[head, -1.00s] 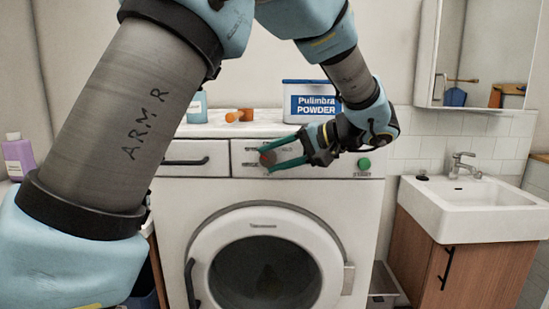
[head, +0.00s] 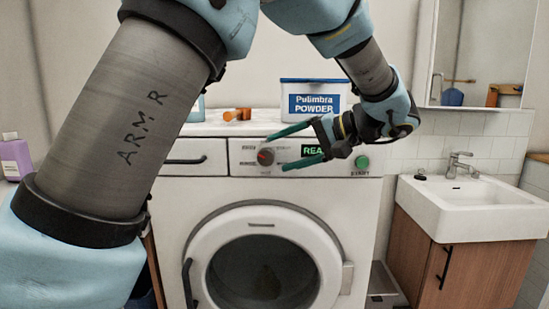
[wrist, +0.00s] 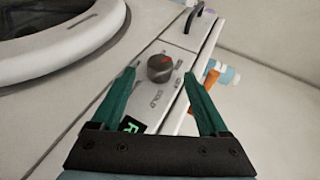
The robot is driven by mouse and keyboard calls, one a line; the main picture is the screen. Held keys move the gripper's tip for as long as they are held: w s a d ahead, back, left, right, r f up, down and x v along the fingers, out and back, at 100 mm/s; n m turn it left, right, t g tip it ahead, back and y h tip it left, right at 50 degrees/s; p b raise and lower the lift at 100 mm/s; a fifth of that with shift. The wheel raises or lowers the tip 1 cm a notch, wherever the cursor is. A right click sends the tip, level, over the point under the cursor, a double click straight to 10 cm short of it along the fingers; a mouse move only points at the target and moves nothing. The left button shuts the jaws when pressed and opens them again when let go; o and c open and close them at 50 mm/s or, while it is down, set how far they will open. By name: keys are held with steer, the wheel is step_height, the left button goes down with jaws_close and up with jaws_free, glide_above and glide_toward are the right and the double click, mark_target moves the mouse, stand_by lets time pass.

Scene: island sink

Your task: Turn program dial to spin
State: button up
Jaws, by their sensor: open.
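The washing machine's program dial (head: 266,156) is a round dark knob with a reddish mark, on the control panel right of the drawer. In the wrist view the dial (wrist: 160,68) appears ahead, beyond and between my fingertips. Small labels surround it; one reads COLD, and the others are too small to read surely. My gripper (head: 276,152) is open and empty, its green fingers spread to the right of the dial. I see no contact with the knob. The display (head: 314,150) shows REA, the rest hidden by my gripper. A green START button (head: 362,162) is farther right.
A Pulimbra powder box (head: 315,97), an orange item (head: 237,114) and a bluish bottle (head: 196,108) stand on the machine top. The round door (head: 265,270) is below the panel. A white sink (head: 475,207) stands right. The space before the panel is free.

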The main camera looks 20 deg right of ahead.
steer(key=v, duration=0.7)
steer(key=shift+b, duration=0.35)
